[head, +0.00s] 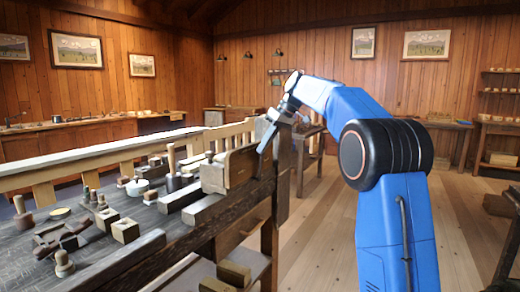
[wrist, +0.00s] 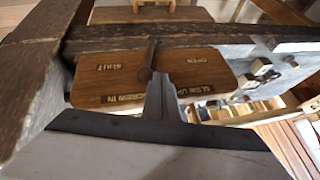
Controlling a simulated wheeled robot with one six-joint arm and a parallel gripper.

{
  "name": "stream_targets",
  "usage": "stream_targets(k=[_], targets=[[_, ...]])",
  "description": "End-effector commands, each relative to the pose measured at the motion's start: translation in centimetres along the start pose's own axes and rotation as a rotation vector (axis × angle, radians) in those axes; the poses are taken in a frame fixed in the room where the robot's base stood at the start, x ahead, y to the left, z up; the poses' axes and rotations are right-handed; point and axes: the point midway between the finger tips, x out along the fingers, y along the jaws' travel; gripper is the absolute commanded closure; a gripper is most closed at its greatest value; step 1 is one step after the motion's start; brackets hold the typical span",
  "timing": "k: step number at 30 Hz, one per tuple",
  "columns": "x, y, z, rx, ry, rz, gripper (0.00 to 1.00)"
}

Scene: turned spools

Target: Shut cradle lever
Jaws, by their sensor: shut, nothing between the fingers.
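A brown wooden plate (wrist: 105,85) in the wrist view carries upside-down lettering. SHUT reads at its left and OPEN at its right; the lower labels are partly hidden. A dark, narrow lever (wrist: 149,56) stands across the plate between the two words, with a rounded end near the middle. My gripper (wrist: 162,80) is shut and empty, its tips just right of the lever's rounded end; I cannot tell whether they touch. In the head view my gripper (head: 266,137) is at the bench's right end, by a wooden block (head: 241,166). The lever cannot be made out there.
The dark bench top (head: 100,215) holds several turned pieces, blocks and a mallet (head: 172,165) left of my arm. A rough dark beam (wrist: 35,85) runs along the plate's left side. Metal bolts (wrist: 262,70) stick out at its right. Open floor (head: 320,225) lies right of the bench.

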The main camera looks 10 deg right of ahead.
Motion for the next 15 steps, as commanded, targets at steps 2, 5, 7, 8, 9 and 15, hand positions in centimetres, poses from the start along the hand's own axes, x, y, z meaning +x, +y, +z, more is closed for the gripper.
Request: stream_targets(k=[2,5,7,8,9,15], targets=[[-0.2,0.7,-0.1,-0.001,0.002,0.003,1.00],[-0.2,1.5,-0.2,-0.001,0.001,0.003,1.00],[-0.2,2.1,-0.2,-0.001,0.001,0.004,1.00],[-0.2,2.3,-0.2,-0.001,0.001,0.004,1.00],[-0.1,2.6,-0.2,-0.001,0.001,0.004,1.00],[0.0,3.6,-0.2,-0.001,0.001,0.004,1.00]])
